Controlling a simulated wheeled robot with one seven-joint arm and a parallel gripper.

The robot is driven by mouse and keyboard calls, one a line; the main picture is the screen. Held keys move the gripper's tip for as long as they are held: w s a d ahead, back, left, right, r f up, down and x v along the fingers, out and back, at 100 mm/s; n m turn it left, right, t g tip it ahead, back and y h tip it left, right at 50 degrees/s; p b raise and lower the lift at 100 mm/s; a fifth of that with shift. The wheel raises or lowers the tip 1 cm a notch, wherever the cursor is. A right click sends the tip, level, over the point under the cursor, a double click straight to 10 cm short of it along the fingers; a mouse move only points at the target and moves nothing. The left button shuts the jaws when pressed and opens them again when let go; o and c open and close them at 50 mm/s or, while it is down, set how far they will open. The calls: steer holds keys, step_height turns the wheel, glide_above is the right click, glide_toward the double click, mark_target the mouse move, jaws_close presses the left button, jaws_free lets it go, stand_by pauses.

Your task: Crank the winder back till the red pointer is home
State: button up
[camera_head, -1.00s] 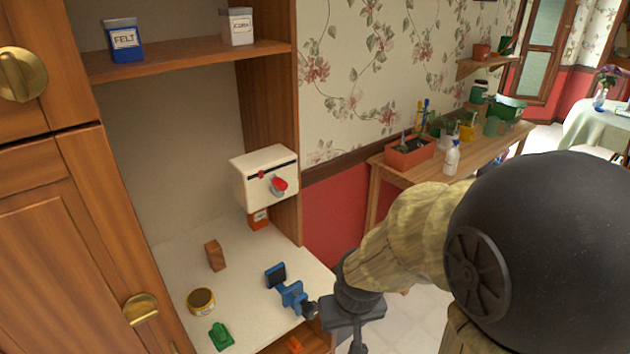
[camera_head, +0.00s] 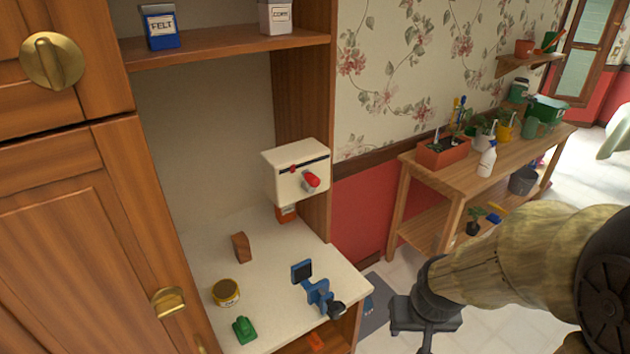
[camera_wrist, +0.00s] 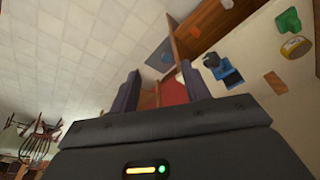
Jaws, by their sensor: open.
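The winder is a white box (camera_head: 284,184) on the right inner wall of the cupboard niche, above the worktop. A dark slot runs across the upper part of its front, and a small red pointer (camera_head: 293,168) shows left of the slot's middle. Below the slot a crank with a red knob (camera_head: 312,180) sticks out. My gripper (camera_wrist: 160,88) is open and empty in the wrist view, away from the winder. The winder is not visible in the wrist view.
The worktop (camera_head: 215,262) holds a brown block (camera_head: 241,247), a yellow tin (camera_head: 226,292), a green object (camera_head: 244,329) and a blue clamp-like tool (camera_head: 317,293) at its front edge. A potting bench (camera_head: 465,178) stands to the right.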

steer(key=w+a+r+n+t+y+p, duration=0.15)
steer(key=w+t, duration=0.25)
steer(key=w, duration=0.4)
steer(key=w+a+r+n+t+y+p, duration=0.1)
steer(key=w+n+t, duration=0.2)
steer(key=w, duration=0.5)
steer(key=w+a+r+n+t+y+p, duration=0.1)
steer(key=w+a+r+n+t+y, duration=0.2)
steer(key=a+r+y, duration=0.3)
steer(key=shift+w+a+r+t+y+p, duration=0.35)
steer(key=shift+w+a+t+y, duration=0.4)
steer(key=shift+a+y, duration=0.5)
